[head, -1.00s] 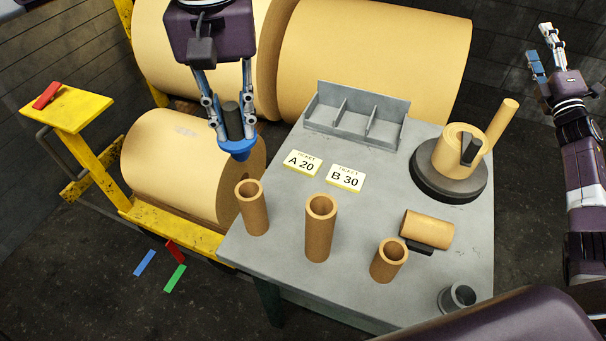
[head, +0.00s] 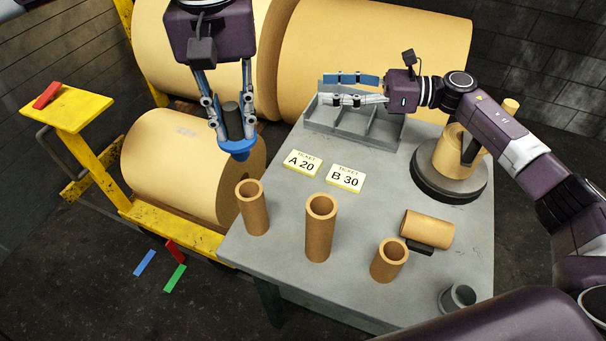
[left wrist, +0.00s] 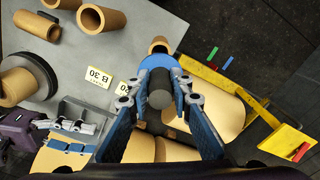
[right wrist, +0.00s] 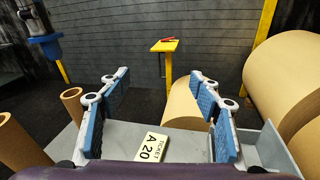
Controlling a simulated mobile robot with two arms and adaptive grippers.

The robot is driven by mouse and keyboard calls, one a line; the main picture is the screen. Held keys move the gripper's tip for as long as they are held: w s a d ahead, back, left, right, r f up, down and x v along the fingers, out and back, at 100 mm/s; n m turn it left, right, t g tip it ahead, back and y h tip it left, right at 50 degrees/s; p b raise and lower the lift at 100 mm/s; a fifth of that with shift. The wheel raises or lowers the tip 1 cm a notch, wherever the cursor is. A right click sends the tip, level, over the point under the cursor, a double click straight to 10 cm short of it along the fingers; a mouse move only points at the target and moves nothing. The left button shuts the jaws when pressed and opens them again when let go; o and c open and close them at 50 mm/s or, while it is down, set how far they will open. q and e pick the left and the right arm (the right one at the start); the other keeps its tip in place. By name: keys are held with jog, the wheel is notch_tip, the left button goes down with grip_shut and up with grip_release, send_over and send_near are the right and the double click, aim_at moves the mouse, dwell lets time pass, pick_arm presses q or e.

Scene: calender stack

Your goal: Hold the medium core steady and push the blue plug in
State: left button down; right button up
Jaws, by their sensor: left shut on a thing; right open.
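The blue plug (head: 237,148) has a wide blue flange and a dark grey stem. My left gripper (head: 233,122) is shut on its stem and holds it in the air, flange down, behind the upright cores. In the left wrist view the plug (left wrist: 160,64) sits between the fingers. Three tan cores stand on the table: a left one (head: 254,213) of middling height, a taller one (head: 319,236) and a short one (head: 386,266). My right gripper (head: 324,90) is open and empty above the grey divided tray, away from the cores.
The grey tray (head: 384,141) stands at the table's back. Tickets A 20 (head: 301,163) and B 30 (head: 346,178) lie before it. A lying core (head: 428,230), a round dark base (head: 447,188) and a grey cup (head: 457,298) are at right.

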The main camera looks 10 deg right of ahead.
jog(key=s+a+f+n+g, duration=0.4)
jog(key=s+a, duration=0.2)
jog(key=n+g+h, duration=0.2)
jog(key=n+g, duration=0.2)
jog(key=g, duration=0.1)
send_near(253, 206)
notch_tip(253, 206, down, 3)
jog(key=w+d, duration=0.2)
jog(key=w, duration=0.1)
jog(key=x, duration=1.2)
jog(key=shift+a, duration=0.2)
jog(key=c, duration=1.3)
pick_arm(q)
jog(key=shift+f, duration=1.8)
pick_arm(e)
jog(key=shift+o, duration=0.2)
pick_arm(q)
jog(key=shift+s, duration=0.1)
